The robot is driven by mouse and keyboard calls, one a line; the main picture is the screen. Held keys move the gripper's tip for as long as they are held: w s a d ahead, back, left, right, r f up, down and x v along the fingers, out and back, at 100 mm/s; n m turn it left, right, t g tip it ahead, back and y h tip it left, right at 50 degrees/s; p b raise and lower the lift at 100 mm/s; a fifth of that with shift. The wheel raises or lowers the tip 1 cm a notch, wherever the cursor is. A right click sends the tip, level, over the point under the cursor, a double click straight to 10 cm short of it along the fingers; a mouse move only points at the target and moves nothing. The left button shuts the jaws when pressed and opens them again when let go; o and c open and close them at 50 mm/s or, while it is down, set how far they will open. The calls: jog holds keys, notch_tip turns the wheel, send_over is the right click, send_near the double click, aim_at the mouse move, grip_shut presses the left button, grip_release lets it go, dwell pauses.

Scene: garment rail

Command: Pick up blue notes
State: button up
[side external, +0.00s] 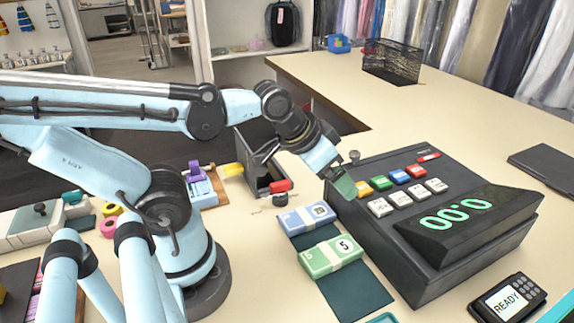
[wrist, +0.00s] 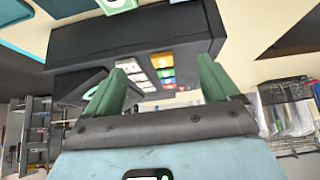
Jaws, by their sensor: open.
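The blue notes (side external: 300,219) are a banded bundle lying flat on a dark mat (side external: 358,291) in the side external view, left of the cash register (side external: 420,240). The green notes (side external: 330,257), marked 5, lie just in front of them. My gripper (side external: 343,188) is above and to the right of the blue notes, near the register's left edge and apart from the notes. In the wrist view, my green fingers (wrist: 160,68) are spread with nothing between them. A green-edged bundle (wrist: 118,4) is cut off at the top there; I cannot make out the blue notes.
The register's keys are close to my gripper. A dark open box (side external: 262,172) and a red-topped item (side external: 280,190) stand behind the notes. A card terminal (side external: 508,297) is at the front right. The counter's back is mostly clear, with a wire basket (side external: 392,62).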

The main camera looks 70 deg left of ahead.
jog(key=g, duration=0.7)
send_over(307, 215)
jog(key=f, duration=0.1)
jog(key=shift+w+a+f, duration=0.15)
jog(key=shift+a+f, duration=0.05)
jog(key=shift+f, duration=1.5)
jog(key=shift+w+a+f, duration=0.1)
jog(key=shift+a+f, duration=0.05)
jog(key=shift+f, duration=1.5)
jog(key=shift+s+d+f, duration=0.15)
jog(key=shift+f, duration=1.25)
jog(key=shift+s+d+f, duration=0.1)
jog(key=shift+d+f, duration=0.05)
jog(key=shift+f, duration=1.25)
jog(key=c, duration=1.1)
jog(key=shift+c, duration=0.3)
jog(key=shift+r, duration=0.15)
